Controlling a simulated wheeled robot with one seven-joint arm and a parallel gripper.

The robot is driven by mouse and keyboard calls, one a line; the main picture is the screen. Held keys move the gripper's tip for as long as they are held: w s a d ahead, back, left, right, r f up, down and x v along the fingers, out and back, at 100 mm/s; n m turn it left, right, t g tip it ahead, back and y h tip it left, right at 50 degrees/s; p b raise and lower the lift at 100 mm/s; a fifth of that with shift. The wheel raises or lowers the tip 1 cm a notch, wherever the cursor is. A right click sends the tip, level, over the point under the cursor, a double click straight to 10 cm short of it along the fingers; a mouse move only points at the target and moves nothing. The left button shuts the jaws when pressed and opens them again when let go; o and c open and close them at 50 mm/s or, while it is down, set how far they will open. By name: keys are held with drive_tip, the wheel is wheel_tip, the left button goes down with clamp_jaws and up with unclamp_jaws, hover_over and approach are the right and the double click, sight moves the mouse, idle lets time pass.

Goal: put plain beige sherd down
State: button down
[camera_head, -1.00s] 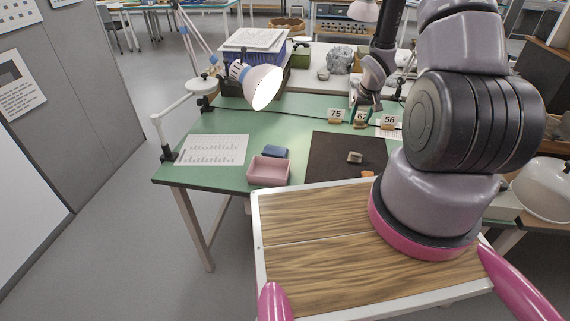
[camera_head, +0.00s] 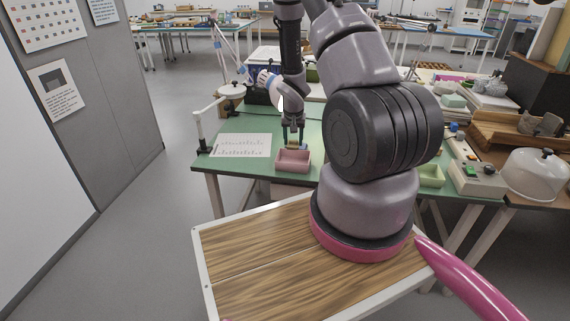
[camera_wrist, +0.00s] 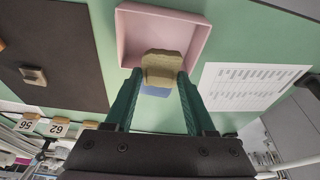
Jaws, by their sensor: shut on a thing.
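The plain beige sherd (camera_wrist: 162,67) is held between the two green fingers of my gripper (camera_wrist: 160,76) in the wrist view. The pink tray (camera_wrist: 125,37) lies below and just beyond it, and the sherd overlaps the tray's near wall in that picture. How high the sherd is above the tray I cannot tell. In the head view my gripper (camera_head: 294,140) points down at the back edge of the pink tray (camera_head: 293,161). The sherd is too small to make out there.
A blue block (camera_wrist: 156,91) shows partly behind the sherd, beside the tray. A dark mat (camera_wrist: 60,50) with a small sherd (camera_wrist: 33,76) lies to the left, near number cards (camera_wrist: 60,129). A printed sheet (camera_wrist: 250,86) lies to the right on the green table (camera_wrist: 222,30).

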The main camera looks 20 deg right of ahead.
wheel_tip(320, 180, down, 8)
drive_tip(key=shift+r, duration=0.25)
drive_tip(key=shift+f, duration=0.1)
drive_tip(key=shift+f, duration=0.4)
drive_tip(key=shift+c, duration=1.2)
unclamp_jaws()
